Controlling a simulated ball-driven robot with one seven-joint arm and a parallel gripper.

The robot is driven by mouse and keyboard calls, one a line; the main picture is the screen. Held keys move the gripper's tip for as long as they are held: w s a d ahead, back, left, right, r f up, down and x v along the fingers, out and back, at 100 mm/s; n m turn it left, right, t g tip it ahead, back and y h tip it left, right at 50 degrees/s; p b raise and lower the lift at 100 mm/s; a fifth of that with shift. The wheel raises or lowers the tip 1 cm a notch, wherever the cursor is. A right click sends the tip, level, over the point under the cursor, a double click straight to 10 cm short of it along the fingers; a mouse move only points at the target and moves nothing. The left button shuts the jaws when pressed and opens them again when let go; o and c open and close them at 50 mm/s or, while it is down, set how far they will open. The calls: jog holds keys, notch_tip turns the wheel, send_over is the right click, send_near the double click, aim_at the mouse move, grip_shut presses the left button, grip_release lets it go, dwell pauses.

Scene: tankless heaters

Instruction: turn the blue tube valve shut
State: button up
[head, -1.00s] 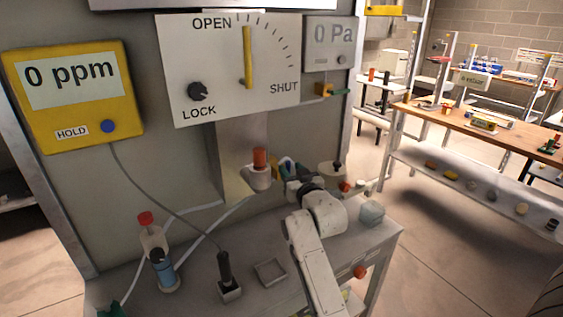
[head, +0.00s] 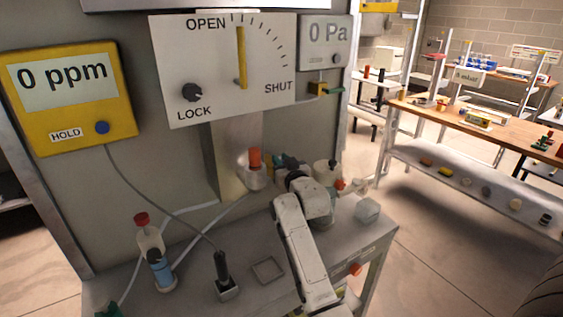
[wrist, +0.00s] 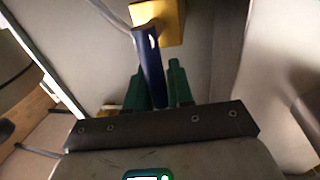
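In the wrist view, a yellow valve body (wrist: 158,22) with a long blue handle (wrist: 151,68) sits at the top middle. The handle points down toward my gripper (wrist: 157,75). My gripper's two green fingers stand on either side of the handle's lower part, with some gap on the right. I see no clear grip on it. In the head view, my arm reaches in beside the white pipe column, and its wrist hides most of the gripper and valve. A dial panel (head: 270,70) marked OPEN, SHUT and LOCK has its yellow pointer (head: 241,58) near upright, by OPEN.
A yellow meter (head: 68,135) reads 0 ppm and a grey gauge (head: 326,30) reads 0 Pa. Red-capped and blue bottles (head: 162,273), a black-handled tool (head: 223,268) and an orange-capped fitting (head: 254,158) stand around the bench (head: 200,300).

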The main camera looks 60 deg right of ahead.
grip_shut()
jog(key=shift+d, duration=0.1)
jog(key=shift+s+d+f+m+y+p, duration=0.4)
jog(key=shift+d+f+m+y+p, duration=0.2)
jog(key=shift+m, duration=1.45)
jog(key=shift+s+d+f+m+y+p, duration=0.4)
jog(key=shift+d+f+m+p, duration=0.25)
jog(key=shift+m, duration=1.45)
jog(key=shift+s+d+f+m+y+p, duration=0.35)
jog(key=shift+d+f+m+y+p, duration=0.3)
jog(key=shift+m, duration=1.4)
jog(key=shift+o, duration=2.2)
grip_release()
